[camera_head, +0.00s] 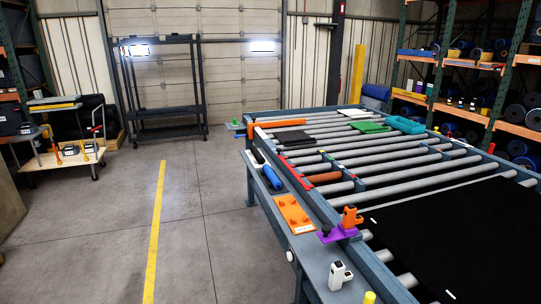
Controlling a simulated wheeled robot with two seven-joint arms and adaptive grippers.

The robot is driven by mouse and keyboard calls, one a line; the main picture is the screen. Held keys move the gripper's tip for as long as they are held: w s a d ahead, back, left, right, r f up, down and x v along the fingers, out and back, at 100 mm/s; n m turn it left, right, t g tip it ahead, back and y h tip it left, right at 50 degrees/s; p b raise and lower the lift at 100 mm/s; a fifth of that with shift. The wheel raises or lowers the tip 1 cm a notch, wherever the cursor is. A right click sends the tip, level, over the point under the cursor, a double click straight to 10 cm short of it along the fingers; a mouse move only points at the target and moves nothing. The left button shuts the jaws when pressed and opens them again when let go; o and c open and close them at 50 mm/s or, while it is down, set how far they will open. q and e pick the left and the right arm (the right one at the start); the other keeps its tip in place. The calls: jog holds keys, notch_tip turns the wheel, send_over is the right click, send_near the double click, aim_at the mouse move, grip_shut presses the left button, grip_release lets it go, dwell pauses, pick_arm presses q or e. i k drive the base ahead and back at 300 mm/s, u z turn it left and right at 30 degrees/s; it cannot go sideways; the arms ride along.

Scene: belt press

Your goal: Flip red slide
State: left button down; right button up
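A small red strip (283,160) lies on the near left rail of the roller table (262,200), close to a dark bar and a blue cylinder (271,177). It may be the red slide, but it is too small to tell its position. Neither of my grippers shows in the head view.
An orange plate (295,214), a purple bracket with an orange knob (350,216) and a white device (338,274) are along the table's left side. A black belt (455,240) covers the right rollers.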

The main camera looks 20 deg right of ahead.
aim_at(307, 188)
jog(key=u, duration=0.15)
jog(key=i, duration=2.5)
jog(key=z, duration=1.6)
jog(key=i, duration=1)
jog(key=z, duration=0.8)
